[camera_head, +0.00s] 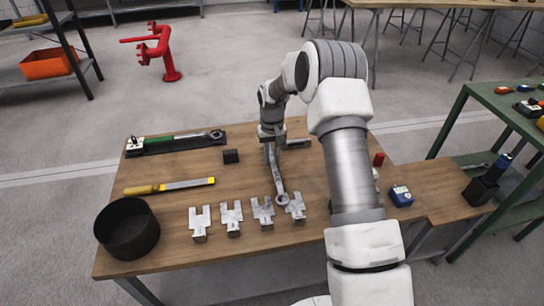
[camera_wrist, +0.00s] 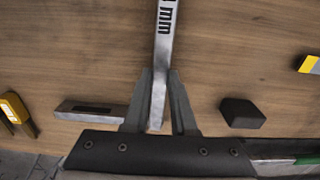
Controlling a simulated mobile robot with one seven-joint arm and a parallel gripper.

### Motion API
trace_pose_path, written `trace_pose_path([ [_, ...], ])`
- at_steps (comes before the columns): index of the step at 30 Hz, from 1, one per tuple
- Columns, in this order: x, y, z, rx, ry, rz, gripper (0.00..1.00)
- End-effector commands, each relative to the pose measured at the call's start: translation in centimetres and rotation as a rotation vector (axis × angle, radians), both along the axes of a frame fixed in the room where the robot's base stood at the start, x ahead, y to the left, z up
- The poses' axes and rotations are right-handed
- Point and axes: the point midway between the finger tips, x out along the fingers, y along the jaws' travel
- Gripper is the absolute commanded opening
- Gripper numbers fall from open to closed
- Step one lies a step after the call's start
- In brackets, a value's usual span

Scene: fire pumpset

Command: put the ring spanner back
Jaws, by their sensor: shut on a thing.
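My gripper (camera_head: 270,140) is shut on the ring spanner (camera_head: 275,172) near the back middle of the wooden table. In the wrist view my gripper (camera_wrist: 160,118) has its two fingers on either side of the silver shank of the spanner (camera_wrist: 163,60), which carries a dark "mm" marking. The spanner's shank runs toward the table's front. Its ring end lies at the third forked holder (camera_head: 263,211) and the rightmost forked holder (camera_head: 295,207). I cannot tell whether the ring touches either holder or the table.
Two more forked holders stand left of these. A black round bin (camera_head: 127,228), a yellow-handled file (camera_head: 168,187) and a green-handled wrench on a black tray (camera_head: 160,144) lie left. A black block (camera_head: 231,156) and a grey bar (camera_head: 297,144) flank my gripper. My arm hides the table's right part.

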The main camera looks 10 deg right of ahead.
Motion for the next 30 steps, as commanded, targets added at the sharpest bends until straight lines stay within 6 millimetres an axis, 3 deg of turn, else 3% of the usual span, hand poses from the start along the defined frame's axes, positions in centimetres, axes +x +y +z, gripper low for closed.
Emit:
trace_pose_path([
  [1, 0.0, 0.0, -0.1, 0.0, 0.0, 0.0, 0.28],
  [6, 0.0, 0.0, 0.0, 0.0, 0.0, 0.0, 0.54],
  [17, 0.0, 0.0, 0.7, 0.0, -0.001, 0.0, 0.54],
  [20, 0.1, 0.0, 2.1, 0.0, -0.004, 0.0, 0.54],
  [30, 0.2, 0.0, 9.5, -0.001, -0.004, -0.001, 0.54],
])
